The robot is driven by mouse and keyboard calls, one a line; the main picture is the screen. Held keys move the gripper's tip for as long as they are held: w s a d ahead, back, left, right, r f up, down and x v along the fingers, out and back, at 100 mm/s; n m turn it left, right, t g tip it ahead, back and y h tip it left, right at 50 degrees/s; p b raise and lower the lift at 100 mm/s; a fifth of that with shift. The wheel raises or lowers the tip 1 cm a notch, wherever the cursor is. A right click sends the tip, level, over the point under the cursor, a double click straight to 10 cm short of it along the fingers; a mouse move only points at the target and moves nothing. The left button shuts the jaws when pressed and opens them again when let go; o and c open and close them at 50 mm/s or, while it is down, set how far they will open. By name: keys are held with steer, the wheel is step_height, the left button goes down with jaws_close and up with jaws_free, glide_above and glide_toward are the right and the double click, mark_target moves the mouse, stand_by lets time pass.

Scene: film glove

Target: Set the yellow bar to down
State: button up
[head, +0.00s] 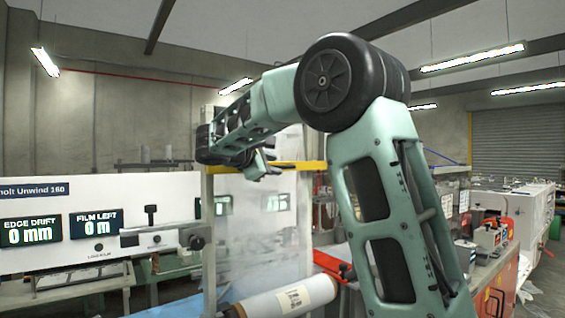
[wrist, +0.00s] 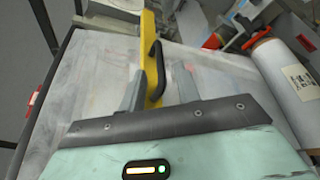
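The yellow bar (head: 225,169) runs level across the top of a frame with a clear, hazy panel in the head view. In the wrist view the yellow bar (wrist: 149,35) runs away from me, with a dark handle (wrist: 154,60) along its right side. My gripper (wrist: 160,72) is open, its two grey fingers apart. The bar and handle show in the gap, nearer the left finger; I cannot tell whether either touches. In the head view my gripper (head: 262,166) is at the bar, partly hidden by my arm.
A white film roll (head: 290,298) lies low in front of the panel and also shows in the wrist view (wrist: 285,75). A cluttered bench (head: 485,240) is at right.

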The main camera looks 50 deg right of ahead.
mark_target(283, 167)
steer(key=shift+p+x, duration=0.75)
steer(key=shift+x, duration=2.05)
jaws_close()
